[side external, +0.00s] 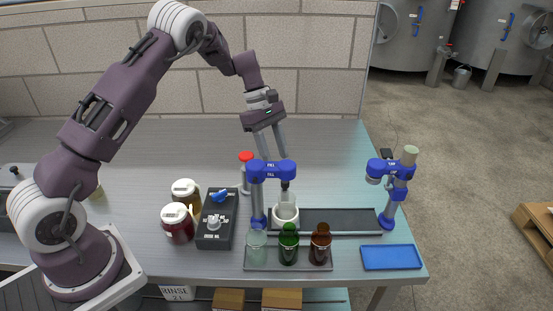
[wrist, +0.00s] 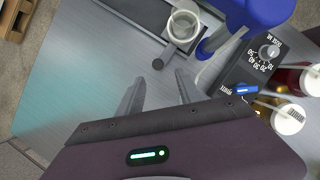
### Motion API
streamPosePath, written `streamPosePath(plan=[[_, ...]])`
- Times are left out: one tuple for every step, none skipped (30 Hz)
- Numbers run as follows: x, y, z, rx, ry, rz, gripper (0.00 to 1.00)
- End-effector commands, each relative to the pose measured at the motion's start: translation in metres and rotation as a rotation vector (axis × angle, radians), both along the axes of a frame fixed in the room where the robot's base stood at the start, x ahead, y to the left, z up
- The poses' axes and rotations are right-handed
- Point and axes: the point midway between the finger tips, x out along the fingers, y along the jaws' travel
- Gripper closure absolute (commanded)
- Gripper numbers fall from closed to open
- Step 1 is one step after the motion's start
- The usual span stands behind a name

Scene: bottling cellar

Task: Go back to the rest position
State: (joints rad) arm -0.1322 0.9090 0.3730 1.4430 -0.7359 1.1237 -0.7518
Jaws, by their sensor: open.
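My gripper (side external: 270,145) hangs from my raised, bent arm above the back part of the steel bench. Its two grey fingers point down and are spread, with nothing between them. In the side view the fingers overlap the region behind the blue filling head (side external: 271,171) and near a red-capped bottle (side external: 246,172); the exact gap cannot be told. In the wrist view the open fingers (wrist: 155,88) show over bare bench, and a white cup-like holder (wrist: 184,25) on the dark conveyor lies beyond them.
The conveyor (side external: 340,220) runs right to a second blue station (side external: 390,185). Clear, green and brown bottles (side external: 289,245) stand on a tray in front. A blue tray (side external: 391,257) sits front right.

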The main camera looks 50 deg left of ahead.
Motion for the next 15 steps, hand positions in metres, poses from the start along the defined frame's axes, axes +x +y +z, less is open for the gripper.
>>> streamPosePath(plan=[[0.0, 0.0, 0.0, 0.0, 0.0, 0.0, 0.57], [0.0, 0.0, 0.0, 0.0, 0.0, 0.0, 0.57], [0.0, -0.001, 0.001, 0.0, -0.002, -0.003, 0.57], [-0.001, -0.002, 0.006, 0.001, -0.01, -0.011, 0.57], [-0.003, -0.004, 0.014, 0.002, -0.023, -0.026, 0.57], [-0.007, -0.009, 0.032, 0.008, -0.05, -0.063, 0.57], [-0.013, -0.014, 0.049, 0.014, -0.08, -0.101, 0.57], [-0.022, -0.02, 0.07, 0.024, -0.115, -0.151, 0.57], [-0.038, -0.03, 0.098, 0.041, -0.167, -0.231, 0.57], [-0.053, -0.038, 0.119, 0.057, -0.208, -0.301, 0.57], [-0.07, -0.046, 0.138, 0.077, -0.25, -0.373, 0.57], [-0.093, -0.056, 0.161, 0.107, -0.304, -0.471, 0.57], [-0.112, -0.063, 0.175, 0.133, -0.345, -0.546, 0.57], [-0.131, -0.068, 0.188, 0.163, -0.385, -0.621, 0.57], [-0.158, -0.076, 0.201, 0.205, -0.435, -0.724, 0.57]])
